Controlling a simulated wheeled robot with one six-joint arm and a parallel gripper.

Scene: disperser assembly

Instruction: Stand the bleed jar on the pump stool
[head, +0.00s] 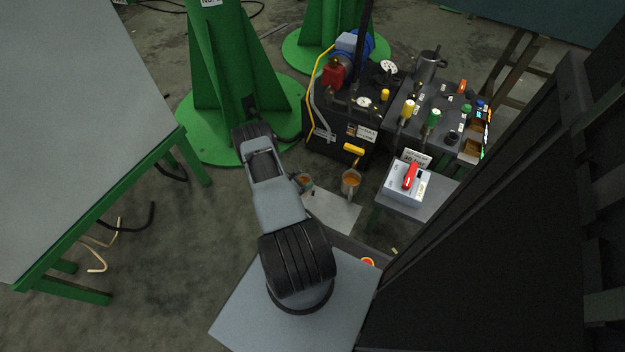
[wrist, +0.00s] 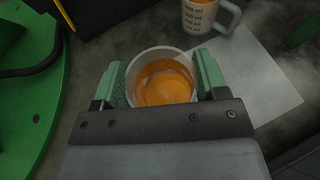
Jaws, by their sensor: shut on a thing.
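The bleed jar (wrist: 163,86), a pale round jar holding orange fluid, is between the green jaws of my gripper (wrist: 163,88) in the wrist view. The jaws are shut on its two sides, and I look down into its open mouth. In the head view the jar (head: 304,180) shows small and partly hidden at my gripper (head: 308,187), low near the floor; I cannot tell if it touches the ground. A small grey stool (head: 437,199), apparently the pump stool, stands to the right and bears a grey box with a red lever (head: 410,178).
A graduated jug (head: 351,181) with orange fluid stands close right of the jar, by a pale sheet (head: 333,214) on the floor. The black machine (head: 340,130) is behind; a bench (head: 440,112) with bottles is back right. Green pedestals (head: 225,110) stand left.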

